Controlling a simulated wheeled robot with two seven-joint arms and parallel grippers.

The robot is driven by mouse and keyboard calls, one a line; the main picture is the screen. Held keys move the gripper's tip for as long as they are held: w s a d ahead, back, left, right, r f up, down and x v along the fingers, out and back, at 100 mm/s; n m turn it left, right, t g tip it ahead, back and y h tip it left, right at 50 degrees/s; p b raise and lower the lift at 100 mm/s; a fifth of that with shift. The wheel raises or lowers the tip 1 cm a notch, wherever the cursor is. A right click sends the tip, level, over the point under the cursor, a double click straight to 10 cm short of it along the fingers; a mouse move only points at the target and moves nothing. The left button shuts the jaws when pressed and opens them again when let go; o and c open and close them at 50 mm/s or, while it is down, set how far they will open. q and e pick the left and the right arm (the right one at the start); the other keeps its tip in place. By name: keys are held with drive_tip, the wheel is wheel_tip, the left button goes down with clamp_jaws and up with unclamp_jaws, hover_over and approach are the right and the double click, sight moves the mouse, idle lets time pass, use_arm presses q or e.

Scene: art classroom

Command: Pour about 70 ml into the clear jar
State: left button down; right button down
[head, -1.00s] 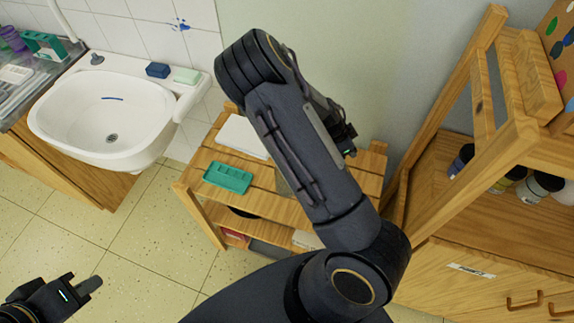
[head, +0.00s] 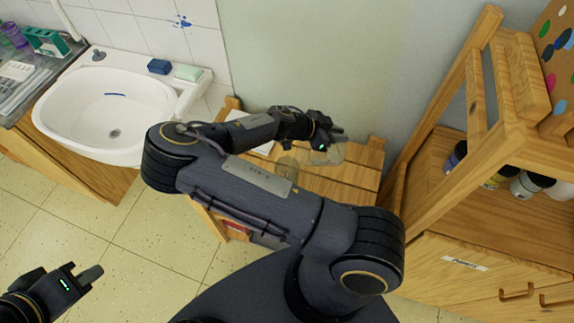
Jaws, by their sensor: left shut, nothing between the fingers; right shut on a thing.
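My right gripper (head: 334,140) is over the back of the table, to the right of that jar. It is shut on another see-through container (head: 354,153), which is faint against the wood. I cannot tell its tilt or any liquid in it. My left gripper (head: 92,274) is shut and empty above the floor at the lower left, far from the table.
A white sink (head: 105,110) with a blue block (head: 159,66) and a pale green block (head: 188,72) stands at the left. A wooden easel shelf (head: 480,150) with paint bottles (head: 523,184) bounds the right. A white sheet (head: 250,125) lies at the table's back left.

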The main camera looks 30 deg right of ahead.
drive_tip(key=shift+w+a+r+h, duration=0.1)
drive_tip(key=shift+a+r+h, duration=0.2)
drive_tip(key=shift+r, duration=0.1)
drive_tip(key=shift+a+r+h, duration=0.4)
drive_tip(key=shift+r+h, duration=0.1)
drive_tip(key=shift+w+a+r+g+h+p, duration=0.15)
drive_tip(key=shift+a+r+g+h+p, duration=0.15)
drive_tip(key=shift+a+r+h, duration=0.2)
idle(1.6)
drive_tip(key=shift+w+a, duration=0.1)
drive_tip(key=shift+a, duration=0.05)
idle(0.4)
drive_tip(key=shift+r, duration=0.1)
drive_tip(key=d+f+y, duration=0.1)
drive_tip(key=f, duration=0.1)
drive_tip(key=s+d+f+y+b, duration=0.1)
drive_tip(key=d+f+y, duration=0.1)
drive_tip(key=shift+d+y, duration=0.2)
drive_tip(key=shift+y, duration=0.1)
drive_tip(key=shift+t, duration=0.4)
drive_tip(key=shift+d+f+y, duration=0.15)
drive_tip(key=shift+d+y, duration=0.2)
drive_tip(key=shift+y, duration=0.25)
drive_tip(key=shift+d+p, duration=0.1)
drive_tip(key=shift+p, duration=0.2)
idle(0.6)
